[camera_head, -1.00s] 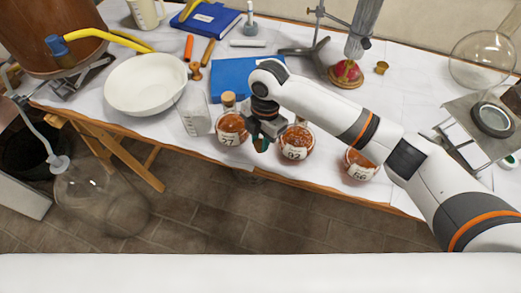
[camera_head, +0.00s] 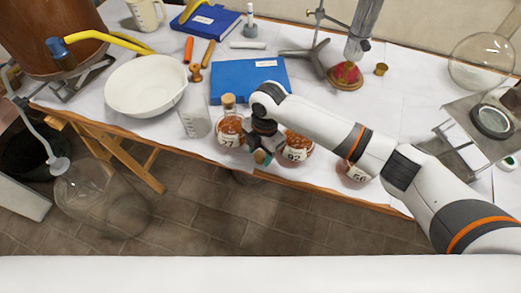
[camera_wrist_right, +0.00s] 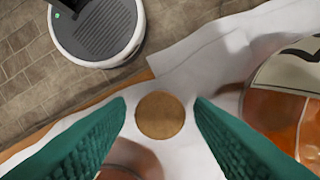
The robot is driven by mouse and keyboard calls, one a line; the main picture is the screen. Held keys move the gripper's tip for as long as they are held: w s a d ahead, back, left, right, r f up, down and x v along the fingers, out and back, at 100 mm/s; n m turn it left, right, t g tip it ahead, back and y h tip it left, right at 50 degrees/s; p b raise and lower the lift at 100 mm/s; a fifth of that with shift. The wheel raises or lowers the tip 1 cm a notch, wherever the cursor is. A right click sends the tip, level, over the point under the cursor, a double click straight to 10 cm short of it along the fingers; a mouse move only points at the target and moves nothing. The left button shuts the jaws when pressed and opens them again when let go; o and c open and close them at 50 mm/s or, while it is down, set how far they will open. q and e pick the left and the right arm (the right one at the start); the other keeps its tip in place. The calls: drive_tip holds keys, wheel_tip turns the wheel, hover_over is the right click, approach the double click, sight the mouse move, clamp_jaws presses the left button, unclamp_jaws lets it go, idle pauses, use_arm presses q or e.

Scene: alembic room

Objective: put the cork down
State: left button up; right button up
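My right gripper (camera_head: 262,157) points down at the front edge of the table, between the flask marked 57 (camera_head: 230,130) and the flask marked 92 (camera_head: 296,148). In the right wrist view its two green fingers (camera_wrist_right: 160,108) stand apart. The round brown cork (camera_wrist_right: 160,116) shows end-on between them, with a narrow gap on each side. Behind it is white cloth near the table edge; whether the cork rests on the cloth is hard to tell. Flask 57 has a cork in its neck; the neck of flask 92 is hidden by my arm. My left gripper is out of view.
The flask marked 56 (camera_head: 355,172) stands to the right, partly behind my arm. A glass beaker (camera_head: 194,122) and a white bowl (camera_head: 146,84) stand to the left. A blue book (camera_head: 235,78) lies behind. The orange flask beside the fingers is close in the wrist view (camera_wrist_right: 275,115).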

drive_tip(key=shift+r, duration=0.1)
wheel_tip(320, 180, up, 12)
drive_tip(key=w+d, duration=0.1)
idle(0.5)
idle(0.4)
